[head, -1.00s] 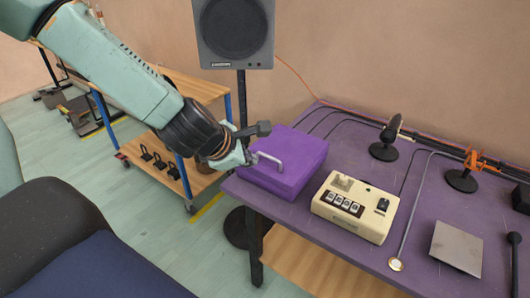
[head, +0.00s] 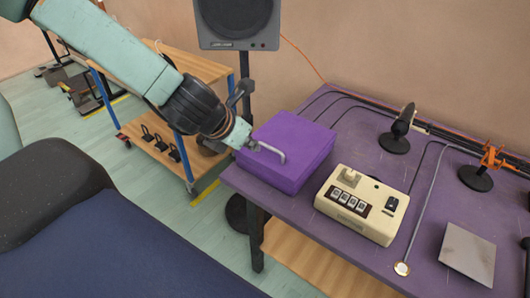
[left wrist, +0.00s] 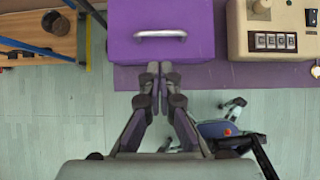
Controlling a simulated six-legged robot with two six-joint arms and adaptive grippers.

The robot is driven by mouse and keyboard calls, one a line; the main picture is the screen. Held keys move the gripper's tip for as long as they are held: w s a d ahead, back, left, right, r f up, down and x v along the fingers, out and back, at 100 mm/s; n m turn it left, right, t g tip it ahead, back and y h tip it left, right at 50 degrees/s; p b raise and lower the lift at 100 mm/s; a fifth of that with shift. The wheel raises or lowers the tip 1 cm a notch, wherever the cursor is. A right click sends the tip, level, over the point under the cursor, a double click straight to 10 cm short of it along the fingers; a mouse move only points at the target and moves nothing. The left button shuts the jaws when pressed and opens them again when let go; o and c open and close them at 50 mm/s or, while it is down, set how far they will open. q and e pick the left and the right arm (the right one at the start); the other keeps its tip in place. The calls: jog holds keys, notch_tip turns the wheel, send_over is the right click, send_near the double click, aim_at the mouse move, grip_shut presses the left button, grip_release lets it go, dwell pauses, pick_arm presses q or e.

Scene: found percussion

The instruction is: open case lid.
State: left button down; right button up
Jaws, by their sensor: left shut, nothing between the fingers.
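The purple case (head: 290,150) stands at the left end of the purple table, and its lid looks closed. A silver bar handle (head: 268,152) is on the side facing my left gripper. In the left wrist view the case (left wrist: 160,18) is at the top and the handle (left wrist: 160,34) runs level across it. My left gripper (head: 243,140) is beside the case at the handle's left end in the head view. In the left wrist view its fingers (left wrist: 160,72) are together and empty, just below the handle and the case's edge. Whether they touch the handle cannot be told. My right gripper is not in view.
A cream box with dials (head: 362,204) stands right of the case on the purple table (head: 400,270). Microphones (head: 398,130), a metal plate (head: 467,254) and cables lie farther right. A speaker (head: 238,22) on a stand is behind, and a wooden cart (head: 185,62) is at left.

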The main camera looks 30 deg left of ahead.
aim_at(272, 158)
pick_arm(q)
jog(key=b+x, duration=0.2)
jog(key=x, duration=0.1)
jog(key=b+x, duration=0.4)
jog(key=x, duration=0.1)
jog(key=shift+w+d+f+b, duration=0.1)
jog(key=shift+d+f+b, duration=0.2)
jog(key=shift+w+f, duration=0.1)
jog(key=shift+w+a+f, duration=0.15)
jog(key=shift+w+f, duration=0.05)
jog(key=shift+s+r, duration=0.15)
jog(key=shift+r, duration=0.1)
